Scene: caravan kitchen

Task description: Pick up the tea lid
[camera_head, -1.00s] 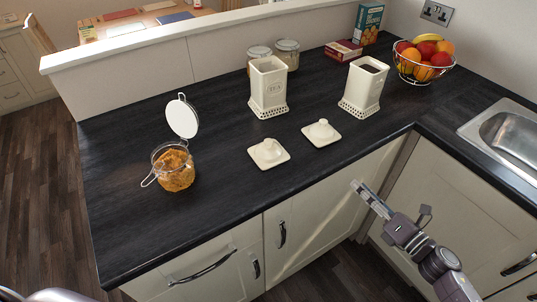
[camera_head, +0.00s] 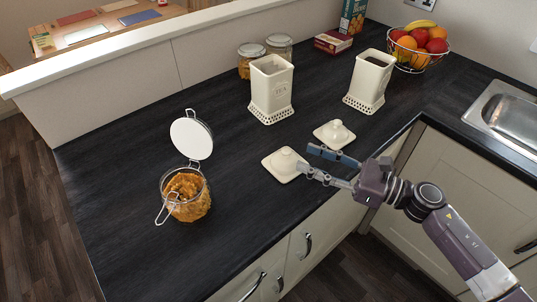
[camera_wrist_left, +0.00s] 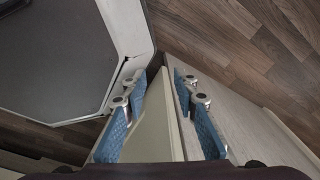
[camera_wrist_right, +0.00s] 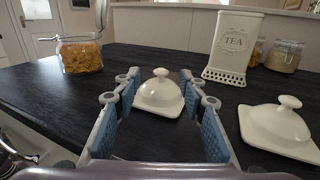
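The cream square tea lid (camera_head: 286,164) with a round knob lies on the dark worktop, in front of the open canister marked TEA (camera_head: 270,90). In the right wrist view the tea lid (camera_wrist_right: 159,95) shows between and just beyond the fingertips. My right gripper (camera_head: 306,160) is open and empty, low over the worktop at the lid's right side. A second, similar lid (camera_head: 334,134) lies behind the right gripper, and is at the right in the right wrist view (camera_wrist_right: 282,125). My left gripper (camera_wrist_left: 160,78) is open and empty, above the floor and away from the lids.
An open glass jar (camera_head: 187,194) of orange food stands at the left. A second canister (camera_head: 370,82), two closed jars (camera_head: 279,46), a fruit basket (camera_head: 420,58) and boxes (camera_head: 333,41) stand behind. The worktop (camera_head: 235,225) between open jar and tea lid is clear.

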